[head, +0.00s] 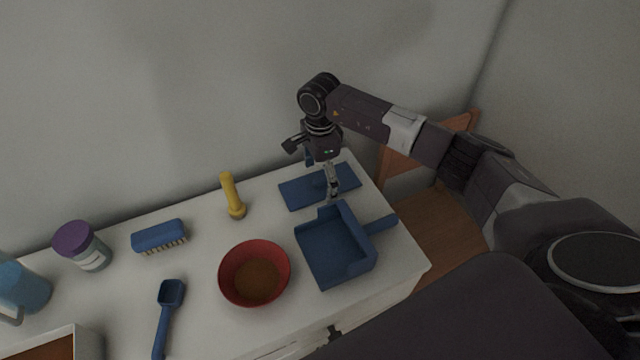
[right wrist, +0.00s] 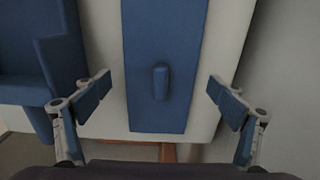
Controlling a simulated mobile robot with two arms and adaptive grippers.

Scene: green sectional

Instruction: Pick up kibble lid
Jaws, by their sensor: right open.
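The kibble lid, a flat blue rectangular panel (head: 299,193), lies on the back right of the white cabinet top. In the right wrist view the lid (right wrist: 160,30) runs down the middle, with a small raised blue handle (right wrist: 161,83) on it. My right gripper (head: 323,178) is above the lid, pointing down and hiding part of it. In the right wrist view its fingers (right wrist: 161,97) are spread wide on either side of the lid and its handle, with nothing between them but the handle below. My left gripper is not in view.
A blue dustpan (head: 330,255) lies just in front of the lid. A red bowl (head: 228,280), yellow-handled item (head: 230,190), blue brush (head: 158,236), blue scoop (head: 166,310) and purple-lidded jar (head: 85,248) stand left. The wall is close behind; the cabinet's right edge is near.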

